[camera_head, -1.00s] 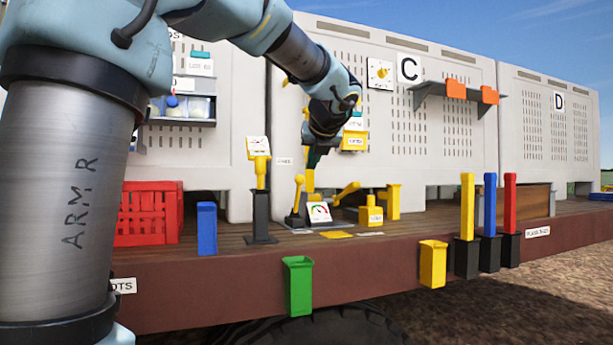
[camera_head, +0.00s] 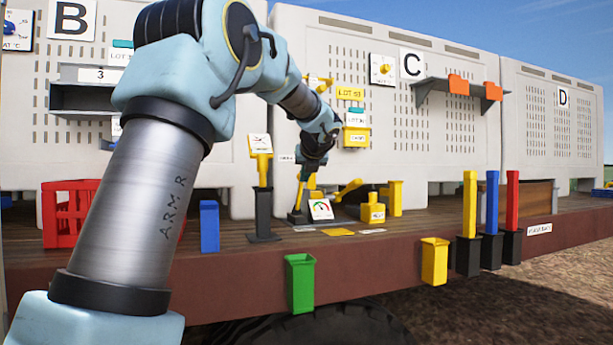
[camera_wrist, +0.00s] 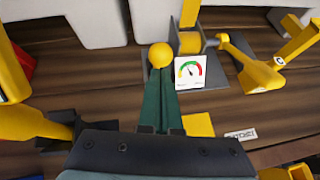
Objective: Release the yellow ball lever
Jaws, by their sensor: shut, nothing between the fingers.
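The yellow ball lever (camera_head: 298,196) stands on a small dark base on the wooden deck, left of a gauge (camera_head: 320,209) with a coloured dial. My gripper hides its ball in the head view. In the wrist view the yellow ball (camera_wrist: 160,55) shows right at the tips of my gripper (camera_wrist: 161,76). The dark green fingers are together, with nothing between them. The ball sits at or just beyond the tips; I cannot tell whether they touch. The lever's shaft is hidden behind the fingers in the wrist view.
A yellow handle (camera_head: 348,187) and a yellow block (camera_head: 373,210) stand right of the gauge. A yellow-topped black post (camera_head: 262,200) stands to the left. The pale panel wall (camera_head: 430,140) rises behind.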

